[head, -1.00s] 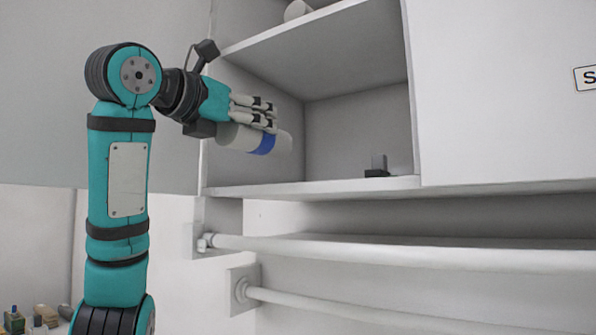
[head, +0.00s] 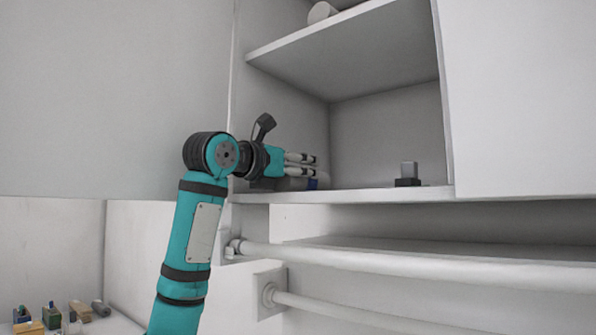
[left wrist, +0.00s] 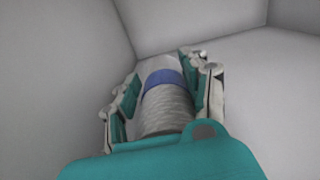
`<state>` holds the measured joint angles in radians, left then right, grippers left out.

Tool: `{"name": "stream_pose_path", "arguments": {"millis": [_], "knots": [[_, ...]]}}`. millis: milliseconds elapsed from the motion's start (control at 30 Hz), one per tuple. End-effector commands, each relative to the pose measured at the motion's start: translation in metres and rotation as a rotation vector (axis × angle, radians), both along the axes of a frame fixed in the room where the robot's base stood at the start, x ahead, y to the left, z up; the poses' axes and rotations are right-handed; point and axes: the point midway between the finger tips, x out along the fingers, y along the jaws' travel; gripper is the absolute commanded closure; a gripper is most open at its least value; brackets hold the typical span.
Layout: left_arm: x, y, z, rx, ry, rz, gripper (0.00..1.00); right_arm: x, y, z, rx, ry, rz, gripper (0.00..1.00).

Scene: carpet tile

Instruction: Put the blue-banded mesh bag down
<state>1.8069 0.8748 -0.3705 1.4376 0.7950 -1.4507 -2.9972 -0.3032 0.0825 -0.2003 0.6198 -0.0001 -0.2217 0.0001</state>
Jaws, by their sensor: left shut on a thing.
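The blue-banded mesh bag (left wrist: 166,108) is a pale grey roll with a blue band, lying between the fingers of my left gripper (left wrist: 165,92) in the left wrist view. In the head view my left gripper (head: 302,168) is at the left end of the lower cabinet shelf (head: 345,196), shut on the bag (head: 318,184). The bag lies on its side, low, at the shelf surface; I cannot tell whether it touches. The fingers hide much of it. My right gripper is not in view.
A small dark block with a grey top (head: 408,175) stands on the shelf to the right. The shelf between is clear. A pale roll (head: 321,12) lies on the upper shelf (head: 340,38). White rails (head: 420,263) run below. Several small items (head: 52,315) are at the lower left.

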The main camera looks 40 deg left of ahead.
Motion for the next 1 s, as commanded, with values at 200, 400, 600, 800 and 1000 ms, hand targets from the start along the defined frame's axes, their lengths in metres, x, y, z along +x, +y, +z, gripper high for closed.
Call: {"name": "stream_pose_path", "arguments": {"millis": [200,400,600,800,1000], "knots": [[-0.001,0.0,0.001,0.0,0.0,0.0,0.9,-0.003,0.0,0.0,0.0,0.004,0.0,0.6],[-0.001,0.0,-0.003,-0.001,0.001,0.0,0.46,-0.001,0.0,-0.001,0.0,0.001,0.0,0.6],[0.0,0.0,-0.003,-0.001,0.001,0.0,0.29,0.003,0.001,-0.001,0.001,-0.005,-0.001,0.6],[0.0,0.0,-0.002,-0.001,0.0,0.0,0.29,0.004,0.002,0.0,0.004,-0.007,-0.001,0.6],[-0.017,-0.001,0.0,0.0,-0.003,0.001,0.29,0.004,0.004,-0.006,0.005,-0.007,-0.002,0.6]]}}
